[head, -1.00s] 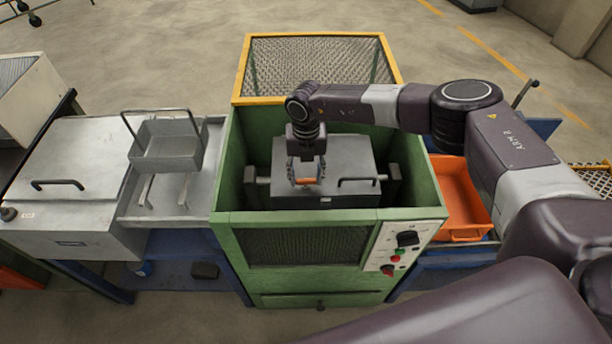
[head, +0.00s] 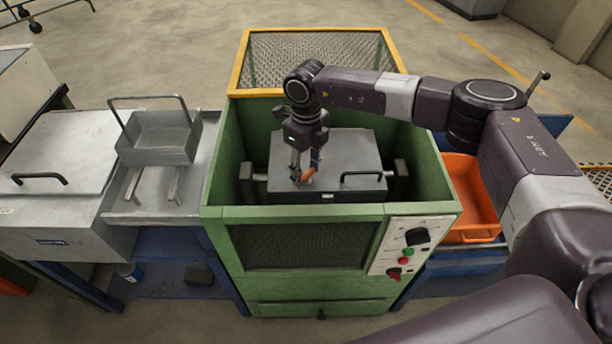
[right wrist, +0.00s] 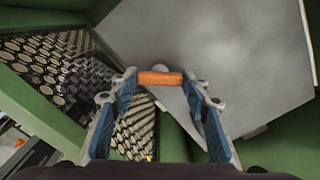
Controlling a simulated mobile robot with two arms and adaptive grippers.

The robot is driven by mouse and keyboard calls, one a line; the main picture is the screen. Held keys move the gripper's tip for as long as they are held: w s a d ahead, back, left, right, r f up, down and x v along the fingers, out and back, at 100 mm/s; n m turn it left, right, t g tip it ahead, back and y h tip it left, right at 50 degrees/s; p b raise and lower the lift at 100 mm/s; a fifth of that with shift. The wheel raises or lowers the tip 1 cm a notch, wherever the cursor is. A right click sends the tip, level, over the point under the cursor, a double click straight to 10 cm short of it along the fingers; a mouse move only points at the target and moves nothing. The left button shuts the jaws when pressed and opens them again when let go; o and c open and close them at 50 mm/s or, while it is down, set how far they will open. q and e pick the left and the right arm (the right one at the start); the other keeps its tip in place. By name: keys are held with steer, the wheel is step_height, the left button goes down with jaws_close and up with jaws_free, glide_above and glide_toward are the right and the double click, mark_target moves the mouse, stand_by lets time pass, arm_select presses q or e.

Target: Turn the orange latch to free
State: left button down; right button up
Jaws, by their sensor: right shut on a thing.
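The orange latch (head: 308,173) is on the grey lidded box (head: 345,155) inside the green housing. My right gripper (head: 303,171) comes down from above and is shut on the latch. In the right wrist view the orange latch (right wrist: 160,78) lies crosswise between the two fingertips (right wrist: 160,84). The latch stands at a slant in the head view. The gripper fingers hide part of it. My left gripper is not in view.
The green housing (head: 300,212) has walls around the box, and a raised yellow-framed mesh cover (head: 315,62) behind. A black handle (head: 362,174) is right of the latch. A metal basket (head: 158,140) stands left, an orange bin (head: 468,200) right.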

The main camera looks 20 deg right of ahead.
mark_target(307, 173)
steer(key=n+b, duration=0.3)
steer(key=n, duration=0.1)
steer(key=shift+f+n+b, duration=0.15)
steer(key=shift+n+b, duration=1.2)
steer(key=shift+n, duration=0.55)
steer(key=shift+d+r+n, duration=0.1)
steer(key=shift+r+n, duration=0.1)
steer(key=shift+n, duration=0.1)
steer(key=o, duration=1.2)
steer(key=shift+c, duration=0.2)
step_height(307, 173, up, 12)
